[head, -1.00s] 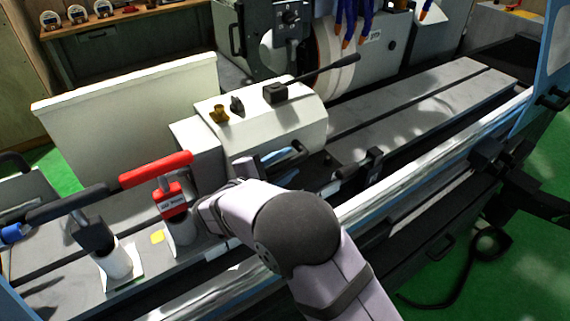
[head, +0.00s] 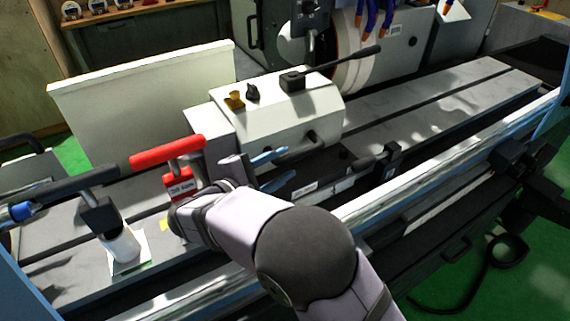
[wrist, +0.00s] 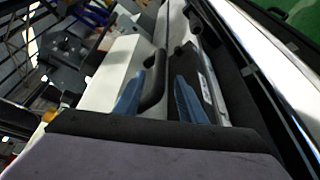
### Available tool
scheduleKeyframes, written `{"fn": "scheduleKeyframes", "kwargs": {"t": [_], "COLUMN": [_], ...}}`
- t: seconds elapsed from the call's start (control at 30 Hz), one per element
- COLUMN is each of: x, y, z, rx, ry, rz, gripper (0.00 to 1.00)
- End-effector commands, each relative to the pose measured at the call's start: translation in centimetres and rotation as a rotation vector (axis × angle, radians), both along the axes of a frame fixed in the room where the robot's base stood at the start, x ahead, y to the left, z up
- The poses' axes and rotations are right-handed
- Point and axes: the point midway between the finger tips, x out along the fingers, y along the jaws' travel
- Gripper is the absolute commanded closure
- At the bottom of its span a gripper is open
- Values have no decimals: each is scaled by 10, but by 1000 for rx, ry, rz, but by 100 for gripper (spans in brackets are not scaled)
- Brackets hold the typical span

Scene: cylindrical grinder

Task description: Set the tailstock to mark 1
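A white housing (head: 275,115) with a yellow knob, dark knobs and a black lever sits on the machine table; I take it for the tailstock, but no name on it is readable. A black bar handle (head: 312,138) is on its front. My gripper (head: 289,162) is in front of it, with two blue fingers spread apart. In the wrist view the black handle (wrist: 154,84) lies between or just beyond the open fingers (wrist: 158,88); contact cannot be told. A pale strip (head: 308,188) lies below the fingers; its marks are too small to read.
A red-handled lever (head: 168,151) and a black-handled lever (head: 72,185) stand at left, close to my arm. A grinding wheel (head: 355,48) is behind. The grey table (head: 440,110) is clear to the right. A long bright rail (head: 430,170) runs along the front.

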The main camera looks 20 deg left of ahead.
Motion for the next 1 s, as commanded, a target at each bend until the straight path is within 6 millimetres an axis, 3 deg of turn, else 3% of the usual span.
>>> {"fn": "scheduleKeyframes", "kwargs": {"t": [0.67,1.0], "x": [-2,24], "y": [0,-14], "z": [1,-2], "rx": [3,1], "ry": [1,2], "rz": [1,-3], "gripper": [63,63]}}
